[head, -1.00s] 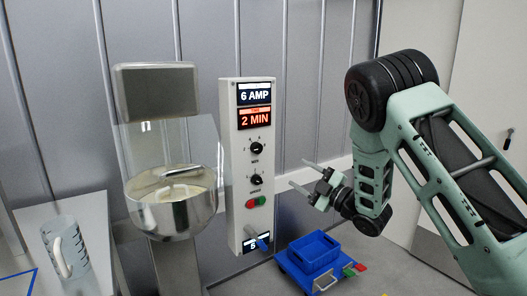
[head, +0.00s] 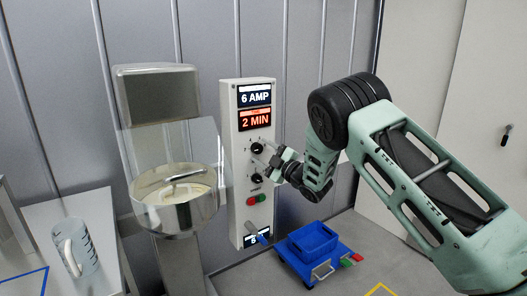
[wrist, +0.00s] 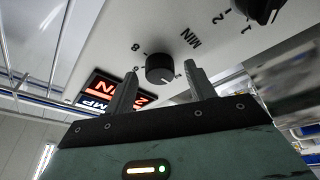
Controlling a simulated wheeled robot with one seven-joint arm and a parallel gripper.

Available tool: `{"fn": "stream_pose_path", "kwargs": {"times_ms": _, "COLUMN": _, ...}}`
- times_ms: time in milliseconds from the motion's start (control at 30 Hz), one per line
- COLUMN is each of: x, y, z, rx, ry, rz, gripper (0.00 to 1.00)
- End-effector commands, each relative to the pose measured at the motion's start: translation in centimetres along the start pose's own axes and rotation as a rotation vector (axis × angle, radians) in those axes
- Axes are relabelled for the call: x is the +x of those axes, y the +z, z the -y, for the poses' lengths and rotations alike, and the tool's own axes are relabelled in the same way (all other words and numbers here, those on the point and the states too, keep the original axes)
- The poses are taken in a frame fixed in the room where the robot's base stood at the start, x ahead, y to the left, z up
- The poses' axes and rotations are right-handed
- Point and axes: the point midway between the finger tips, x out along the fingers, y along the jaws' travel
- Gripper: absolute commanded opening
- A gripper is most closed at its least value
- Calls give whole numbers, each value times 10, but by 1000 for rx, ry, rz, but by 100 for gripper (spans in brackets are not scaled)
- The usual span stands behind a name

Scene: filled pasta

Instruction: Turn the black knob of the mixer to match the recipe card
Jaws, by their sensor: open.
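The mixer's light control panel (head: 240,205) carries an upper black knob (head: 257,148) and a lower black knob (head: 256,180). My gripper (head: 266,154) is open at the upper knob. In the wrist view my gripper (wrist: 160,85) has one finger on each side of a black knob (wrist: 160,68) with "MIN" and numbers beside it; contact cannot be told. A second knob (wrist: 262,10) is at the top right. The panel's signs read "6 AMP" (head: 255,96) in white and "2 MIN" (head: 255,120) in red. No separate recipe card is clear.
The steel mixer bowl (head: 178,215) is left of the panel, behind a clear guard. A clear jug (head: 78,250) stands on the left table.

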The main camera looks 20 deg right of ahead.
Motion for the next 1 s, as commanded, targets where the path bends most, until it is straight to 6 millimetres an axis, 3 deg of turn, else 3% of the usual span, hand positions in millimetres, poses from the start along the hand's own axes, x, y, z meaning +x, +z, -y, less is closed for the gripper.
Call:
{"fn": "stream_pose_path", "kwargs": {"times_ms": 233, "x": 1, "y": 0, "z": 0, "rx": 0, "ry": 0, "rz": 0, "gripper": 55}}
{"fn": "stream_pose_path", "kwargs": {"times_ms": 400, "x": 0, "y": 0, "z": 0, "rx": 0, "ry": 0, "rz": 0, "gripper": 10}}
{"fn": "stream_pose_path", "kwargs": {"times_ms": 767, "x": 0, "y": 1, "z": 2, "rx": 36, "ry": 14, "rz": 1, "gripper": 10}}
{"fn": "stream_pose_path", "kwargs": {"times_ms": 1000, "x": -1, "y": 3, "z": 7, "rx": 168, "ry": 58, "rz": 7, "gripper": 10}}
